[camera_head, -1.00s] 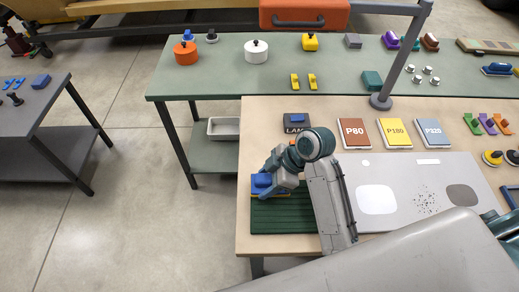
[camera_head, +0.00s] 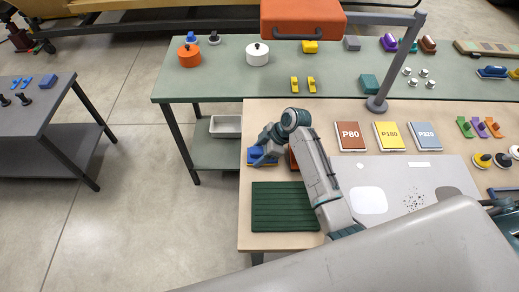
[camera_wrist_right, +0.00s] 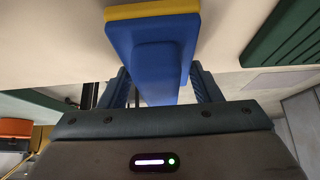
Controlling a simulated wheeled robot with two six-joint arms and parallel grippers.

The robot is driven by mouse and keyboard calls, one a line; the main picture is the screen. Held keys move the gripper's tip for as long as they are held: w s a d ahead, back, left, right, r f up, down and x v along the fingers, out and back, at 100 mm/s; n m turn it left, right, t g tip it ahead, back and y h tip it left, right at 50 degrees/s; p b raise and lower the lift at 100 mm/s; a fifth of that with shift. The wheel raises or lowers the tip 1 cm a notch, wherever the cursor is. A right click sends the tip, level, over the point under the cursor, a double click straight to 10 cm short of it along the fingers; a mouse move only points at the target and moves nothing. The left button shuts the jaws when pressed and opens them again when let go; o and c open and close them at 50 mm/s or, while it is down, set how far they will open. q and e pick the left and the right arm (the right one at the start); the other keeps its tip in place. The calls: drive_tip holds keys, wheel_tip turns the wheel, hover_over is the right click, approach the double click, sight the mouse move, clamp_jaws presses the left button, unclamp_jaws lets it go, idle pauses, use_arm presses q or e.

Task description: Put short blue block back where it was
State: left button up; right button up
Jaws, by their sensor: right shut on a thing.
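The short blue block (camera_head: 255,153) has a yellow base layer. It is at the left edge of the wooden table, behind the green ridged mat (camera_head: 285,207). My right gripper (camera_head: 266,150) is shut on it. In the right wrist view the block (camera_wrist_right: 155,48) sits between the two fingers of my gripper (camera_wrist_right: 162,88), with its yellow side away from the palm. I cannot tell whether the block touches the table. The mat is bare. My arm hides part of the tabletop beside the block. My left gripper is not in view.
An orange-brown item (camera_head: 293,160) is partly hidden behind my right arm. The P80 pad (camera_head: 350,136) and other pads lie to the right. A grey panel (camera_head: 400,172) covers the table's middle. A lamp post (camera_head: 378,104) stands at the back edge.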

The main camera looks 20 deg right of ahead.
drive_tip(key=shift+f, duration=0.15)
drive_tip(key=shift+f, duration=0.1)
drive_tip(key=o, duration=0.9)
drive_tip(key=shift+o, duration=0.2)
drive_tip(key=b+v, duration=0.3)
drive_tip(key=v, duration=0.9)
drive_tip(key=shift+r, duration=0.25)
